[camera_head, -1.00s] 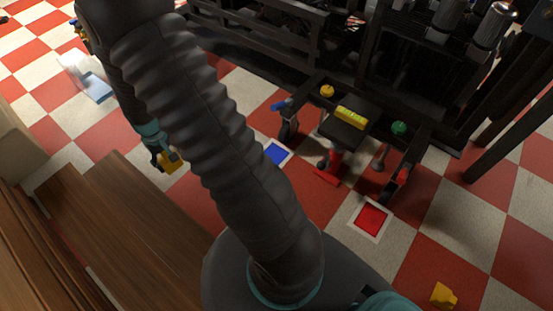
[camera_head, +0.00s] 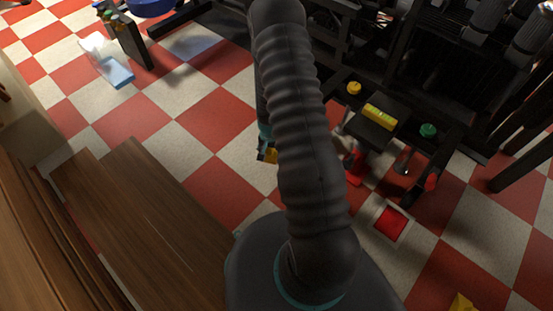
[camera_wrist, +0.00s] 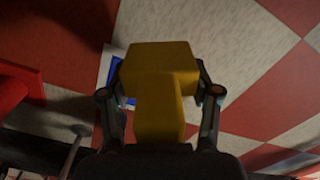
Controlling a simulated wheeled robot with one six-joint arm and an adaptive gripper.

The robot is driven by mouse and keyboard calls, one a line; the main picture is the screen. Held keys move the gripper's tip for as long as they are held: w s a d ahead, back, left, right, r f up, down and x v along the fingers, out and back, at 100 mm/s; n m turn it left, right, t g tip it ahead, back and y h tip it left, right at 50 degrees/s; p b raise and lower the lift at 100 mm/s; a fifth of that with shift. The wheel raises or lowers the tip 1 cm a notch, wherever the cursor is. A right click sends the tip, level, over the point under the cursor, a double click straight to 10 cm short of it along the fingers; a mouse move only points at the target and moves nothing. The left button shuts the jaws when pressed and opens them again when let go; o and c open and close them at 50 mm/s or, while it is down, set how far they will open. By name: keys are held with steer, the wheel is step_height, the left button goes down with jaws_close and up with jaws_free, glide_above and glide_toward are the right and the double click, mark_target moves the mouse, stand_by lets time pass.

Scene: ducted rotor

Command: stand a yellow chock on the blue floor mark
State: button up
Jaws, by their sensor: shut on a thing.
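My gripper (camera_wrist: 160,98) is shut on a yellow chock (camera_wrist: 160,78), with one finger on each side of it in the wrist view. In the head view, part of the held chock (camera_head: 271,156) shows at the left edge of my arm, with my gripper (camera_head: 265,149) mostly hidden by the arm. The blue floor mark (camera_wrist: 117,68) with its pale border shows behind the chock's left side in the wrist view; the chock hides much of it. My arm hides the mark in the head view. A second yellow chock (camera_head: 462,303) lies at the bottom right.
A red floor mark (camera_head: 390,222) lies right of my arm. A dark stand (camera_head: 375,135) holds a yellow level (camera_head: 380,116), a yellow knob (camera_head: 354,88) and a green knob (camera_head: 428,130). Wooden boards (camera_head: 150,215) fill the lower left. Checkered floor (camera_head: 215,120) is clear left of the arm.

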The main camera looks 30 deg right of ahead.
steer(key=d+f, duration=0.1)
steer(key=s+f+m, duration=0.1)
steer(key=f, duration=0.1)
steer(key=shift+d, duration=0.35)
steer(key=shift+a+f+b, duration=0.1)
steer(key=shift+f+b, duration=2.3)
steer(key=shift+f, duration=0.3)
steer(key=o, duration=1.5)
steer(key=shift+r, duration=0.1)
step_height(320, 180, up, 12)
steer(key=shift+f, duration=0.1)
